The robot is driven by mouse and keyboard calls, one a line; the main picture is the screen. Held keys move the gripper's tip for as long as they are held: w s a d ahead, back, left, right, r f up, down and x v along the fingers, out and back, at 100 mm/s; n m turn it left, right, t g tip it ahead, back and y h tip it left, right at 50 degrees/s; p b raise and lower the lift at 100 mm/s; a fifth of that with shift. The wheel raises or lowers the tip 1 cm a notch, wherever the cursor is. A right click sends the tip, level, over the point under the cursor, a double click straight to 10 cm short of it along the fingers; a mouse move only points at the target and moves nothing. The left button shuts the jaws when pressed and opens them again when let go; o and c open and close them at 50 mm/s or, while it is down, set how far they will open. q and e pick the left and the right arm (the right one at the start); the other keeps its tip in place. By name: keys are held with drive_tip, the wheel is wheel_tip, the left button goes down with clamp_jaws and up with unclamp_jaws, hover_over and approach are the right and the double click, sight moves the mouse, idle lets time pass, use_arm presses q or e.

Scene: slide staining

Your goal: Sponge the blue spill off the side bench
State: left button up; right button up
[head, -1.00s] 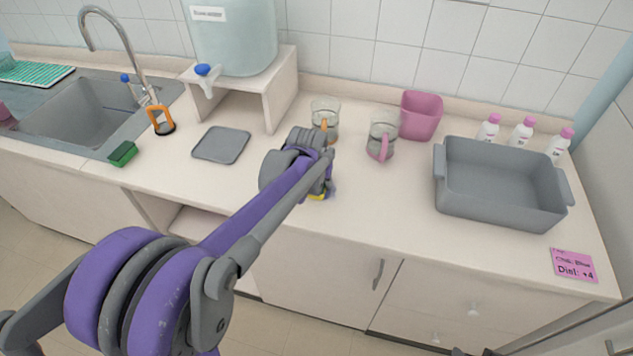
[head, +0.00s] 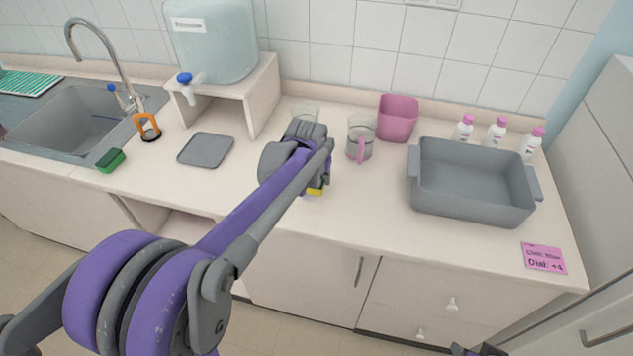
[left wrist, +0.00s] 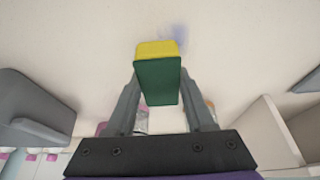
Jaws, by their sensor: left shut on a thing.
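My left gripper (left wrist: 160,95) is shut on a yellow and green sponge (left wrist: 158,75), low over the side bench (head: 375,215). The sponge's yellow edge also shows under the gripper in the head view (head: 315,191). In the left wrist view the blue spill (left wrist: 178,36) is a faint, pale smear just beyond the sponge's yellow end. I cannot tell whether the sponge touches the bench. In the head view my arm and gripper hide most of that patch. A dark piece at the bottom edge appears to be my right gripper (head: 478,350); its jaws are unclear.
Two glass mugs, one partly hidden by my arm and one with a pink handle (head: 360,140), stand behind my gripper. A pink bin (head: 397,118), grey tub (head: 470,205) and bottles are right. A grey mat (head: 206,149), water tank (head: 212,45) and green sponge (head: 111,160) are left.

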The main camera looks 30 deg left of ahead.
use_arm(q)
wheel_tip(320, 180, up, 2)
drive_tip(key=shift+w+d+r+p, duration=0.1)
drive_tip(key=shift+w+d+p, duration=0.05)
drive_tip(key=shift+p, duration=0.25)
drive_tip(key=shift+r+p, duration=0.5)
drive_tip(key=shift+r, duration=0.45)
use_arm(e)
wheel_tip(320, 180, up, 3)
drive_tip(key=shift+w+d+f, duration=0.1)
drive_tip(key=shift+w, duration=0.05)
use_arm(q)
drive_tip(key=shift+f, duration=0.1)
